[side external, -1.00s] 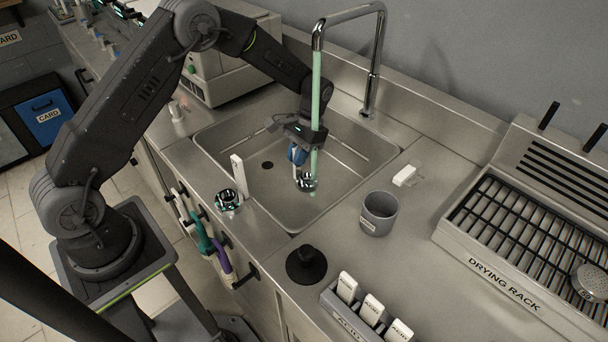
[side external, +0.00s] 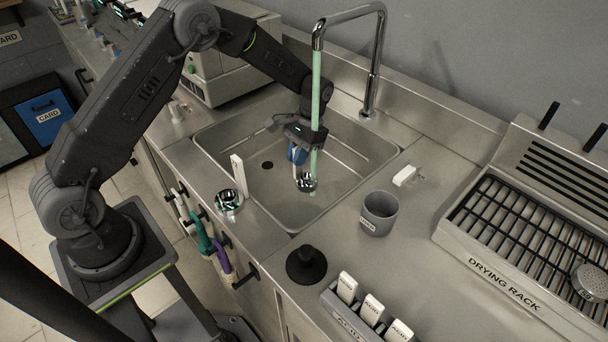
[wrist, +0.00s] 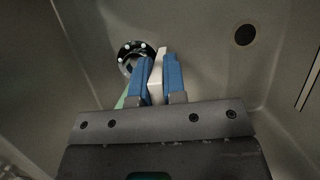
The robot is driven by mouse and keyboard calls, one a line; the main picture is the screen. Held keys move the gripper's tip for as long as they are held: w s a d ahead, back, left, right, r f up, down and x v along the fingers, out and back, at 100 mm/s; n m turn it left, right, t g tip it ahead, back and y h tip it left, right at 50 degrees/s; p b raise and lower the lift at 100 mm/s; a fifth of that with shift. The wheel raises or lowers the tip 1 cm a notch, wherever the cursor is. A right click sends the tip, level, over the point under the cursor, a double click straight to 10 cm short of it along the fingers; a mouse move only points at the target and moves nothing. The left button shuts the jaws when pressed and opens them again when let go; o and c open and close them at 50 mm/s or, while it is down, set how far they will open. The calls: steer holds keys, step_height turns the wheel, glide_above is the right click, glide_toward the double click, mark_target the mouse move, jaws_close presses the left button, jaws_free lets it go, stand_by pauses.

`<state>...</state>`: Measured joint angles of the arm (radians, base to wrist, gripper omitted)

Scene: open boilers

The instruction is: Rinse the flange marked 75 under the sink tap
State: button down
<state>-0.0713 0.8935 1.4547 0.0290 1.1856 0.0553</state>
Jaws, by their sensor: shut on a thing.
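A shiny metal flange (side external: 306,183) hangs low inside the sink basin (side external: 345,165). It also shows in the wrist view (wrist: 127,52) as a dark ring with bright bolt spots, just past my fingertips. My gripper (side external: 297,156) has blue fingers shut on a white handle (wrist: 156,72) that appears to belong to this flange. The tap (side external: 374,70) arches over the basin, and a pale green stream (side external: 316,95) falls from its spout to the flange. No number is readable on the held flange.
Another shiny flange with an upright white handle (side external: 229,201) stands on the sink's front ledge. A grey cup (side external: 379,213), a black round-based knob (side external: 306,265) and a tray of white labelled blocks (side external: 345,309) are right of the sink. The drying rack (side external: 490,258) stands far right.

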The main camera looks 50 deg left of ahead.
steer(key=shift+s, duration=0.1)
stand_by(0.5)
steer(key=shift+s, duration=3.65)
step_height(320, 180, up, 12)
